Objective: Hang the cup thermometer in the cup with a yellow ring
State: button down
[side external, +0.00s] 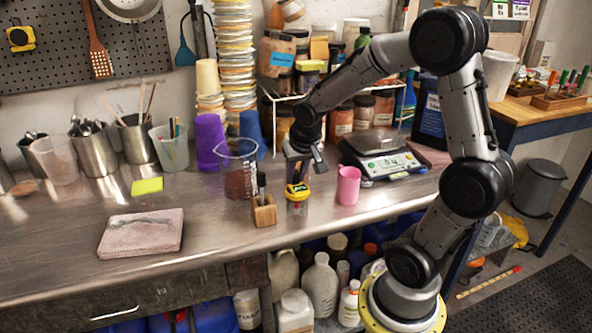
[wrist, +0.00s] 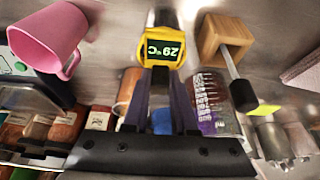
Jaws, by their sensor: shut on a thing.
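The cup thermometer (side external: 298,191) has a yellow head, and its display reads 29°C in the wrist view (wrist: 163,48). My gripper (side external: 301,168) is shut on it, with the fingertips at the edge of the head. Just below the head, a small dark and reddish shape (side external: 297,208) shows near the bench; I cannot tell whether it is a cup. A pink cup (side external: 348,186) stands upright to the right, apart from the thermometer; it also shows in the wrist view (wrist: 46,36). I see no clear yellow ring on any cup.
A wooden block (side external: 264,214) holding a dark-handled rod stands close on the left. A glass beaker (side external: 237,175) is behind it, with purple (side external: 208,141) and blue (side external: 251,130) cups farther back. A scale (side external: 385,158) is at right. The bench front is clear near a pinkish slab (side external: 141,234).

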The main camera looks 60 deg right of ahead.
jog(key=shift+f, duration=0.1)
jog(key=c, duration=0.6)
grip_release()
jog(key=shift+c, duration=0.2)
jog(key=v, duration=1.4)
jog(key=shift+f, duration=0.1)
